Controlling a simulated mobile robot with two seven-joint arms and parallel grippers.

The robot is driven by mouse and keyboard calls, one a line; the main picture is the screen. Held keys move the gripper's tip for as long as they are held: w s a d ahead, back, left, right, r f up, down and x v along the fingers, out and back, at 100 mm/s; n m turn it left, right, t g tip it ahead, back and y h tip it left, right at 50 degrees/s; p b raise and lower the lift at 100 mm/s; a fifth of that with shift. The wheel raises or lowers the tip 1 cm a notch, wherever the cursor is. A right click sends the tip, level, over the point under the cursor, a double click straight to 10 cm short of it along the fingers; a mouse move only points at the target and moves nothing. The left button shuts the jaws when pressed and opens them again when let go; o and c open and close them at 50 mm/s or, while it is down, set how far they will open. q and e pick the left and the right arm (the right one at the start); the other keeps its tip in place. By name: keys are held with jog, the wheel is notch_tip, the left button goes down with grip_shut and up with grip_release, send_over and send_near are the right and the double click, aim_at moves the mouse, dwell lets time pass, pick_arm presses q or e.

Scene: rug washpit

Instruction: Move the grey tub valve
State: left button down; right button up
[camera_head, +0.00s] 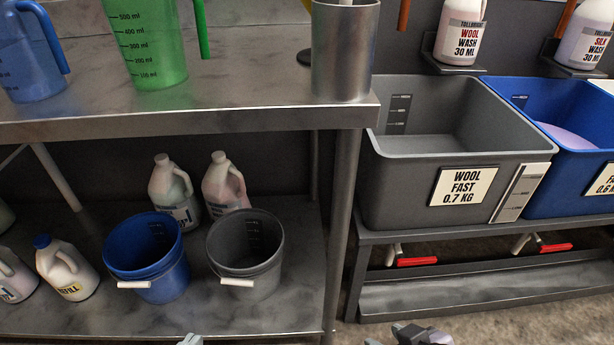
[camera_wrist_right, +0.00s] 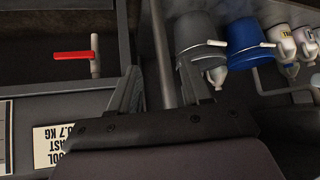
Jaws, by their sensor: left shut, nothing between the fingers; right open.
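The grey tub (camera_head: 450,145), labelled "WOOL FAST 0.7 KG", stands on a metal stand at the right. Its valve (camera_head: 416,262) is under the tub front, a red lever lying sideways beside a pale spout. In the right wrist view the valve (camera_wrist_right: 72,57) shows at the upper left, the lever pointing left from the pale pipe, apart from the fingers. My right gripper (camera_wrist_right: 163,92) is open and empty. In the head view only a part of it shows at the bottom edge, right of centre. My left gripper (camera_head: 190,340) is shut and empty, barely in view at the bottom edge.
A blue tub (camera_head: 575,150) with its own red valve (camera_head: 555,248) stands right of the grey one. A table leg (camera_head: 342,230) rises left of the stand. The lower shelf holds a blue bucket (camera_head: 150,265), a grey bucket (camera_head: 245,265) and several bottles.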

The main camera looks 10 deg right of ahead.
jog(key=w+a+r+t+y, duration=0.2)
jog(key=w+a+t, duration=0.1)
jog(key=a+t, duration=0.1)
pick_arm(q)
jog(key=s+a+r+y+p, duration=0.1)
jog(key=a+r+p, duration=0.2)
jog(key=r+p, duration=0.4)
jog(key=s+a+r+n+g+y+p, duration=0.1)
jog(key=r+p, duration=0.6)
jog(key=p, duration=1.2)
jog(key=shift+s+a, duration=0.7)
jog(key=shift+a, duration=0.45)
pick_arm(e)
jog(key=s+d+r+h, duration=0.1)
jog(key=d+r, duration=0.2)
jog(key=r, duration=0.4)
jog(key=s+d+r+g+h, duration=0.1)
jog(key=s+d+r, duration=0.1)
jog(key=r, duration=0.5)
jog(key=shift+d+r+m+g, duration=0.2)
jog(key=shift+d+m+g, duration=0.1)
jog(key=shift+d, duration=0.25)
jog(key=shift+s, duration=0.1)
